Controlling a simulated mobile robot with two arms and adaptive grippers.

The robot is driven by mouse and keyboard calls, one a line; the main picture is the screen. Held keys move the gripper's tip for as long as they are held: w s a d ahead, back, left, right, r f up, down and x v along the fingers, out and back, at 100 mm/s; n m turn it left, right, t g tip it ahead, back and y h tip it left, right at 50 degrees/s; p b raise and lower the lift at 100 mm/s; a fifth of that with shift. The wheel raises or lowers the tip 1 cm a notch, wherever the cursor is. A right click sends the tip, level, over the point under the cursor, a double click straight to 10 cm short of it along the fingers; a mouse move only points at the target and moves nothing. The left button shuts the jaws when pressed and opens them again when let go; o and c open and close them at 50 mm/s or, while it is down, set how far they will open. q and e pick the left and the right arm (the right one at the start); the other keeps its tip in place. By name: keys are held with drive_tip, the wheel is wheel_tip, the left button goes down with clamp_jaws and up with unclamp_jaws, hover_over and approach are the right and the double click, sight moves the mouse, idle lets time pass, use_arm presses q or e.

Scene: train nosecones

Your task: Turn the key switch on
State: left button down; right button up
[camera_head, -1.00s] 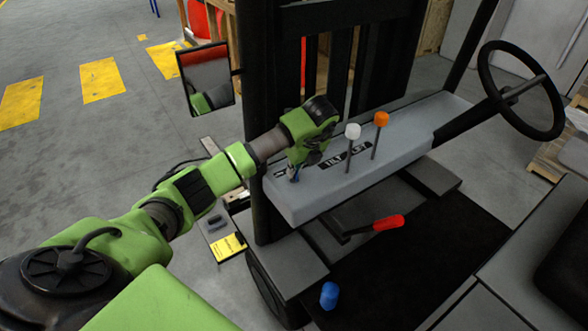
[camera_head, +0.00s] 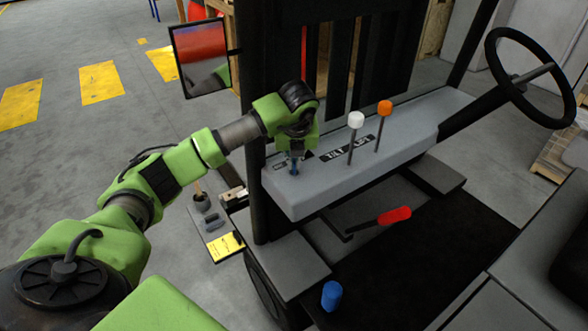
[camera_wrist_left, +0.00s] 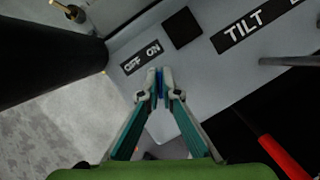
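The key switch sits at the left end of the grey dashboard (camera_head: 310,195). Its OFF/ON label (camera_wrist_left: 141,58) shows in the left wrist view. The blue key (camera_wrist_left: 158,84) is between my left fingertips, which close on it from both sides just in front of the label. My left gripper (camera_head: 294,167) points down onto the dashboard's left end, and it also shows in the left wrist view (camera_wrist_left: 155,88). The fingers hide much of the key, so its exact angle cannot be told. My right gripper is not in view.
A white-knobbed lever (camera_head: 355,120) and an orange-knobbed lever (camera_head: 384,108) stand right of the gripper by the TILT and LIFT labels. A steering wheel (camera_head: 530,78) is farther right. A mirror (camera_head: 200,60) and a dark post (camera_head: 258,190) stand close to my arm.

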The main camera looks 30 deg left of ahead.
use_arm(q)
drive_tip(key=m+b, duration=0.1)
drive_tip(key=m+h+b, duration=0.1)
drive_tip(key=shift+a+f+m+t+b, duration=0.1)
drive_tip(key=shift+f+m+t+b, duration=0.1)
drive_tip(key=shift+m+t+b, duration=0.15)
drive_tip(key=m+h+b, duration=0.1)
drive_tip(key=m, duration=0.1)
drive_tip(key=shift+r+m+t+b, duration=0.1)
drive_tip(key=shift+m+t+b, duration=0.15)
drive_tip(key=shift+m+b, duration=0.15)
drive_tip(key=shift+r+m+h+b, duration=0.15)
drive_tip(key=shift+m+h+b, duration=0.55)
drive_tip(key=shift+m, duration=1.05)
drive_tip(key=c, duration=2.3)
unclamp_jaws()
drive_tip(key=shift+r, duration=0.1)
drive_tip(key=v, duration=1.1)
drive_tip(key=shift+s+r, duration=0.15)
drive_tip(key=shift+r, duration=0.25)
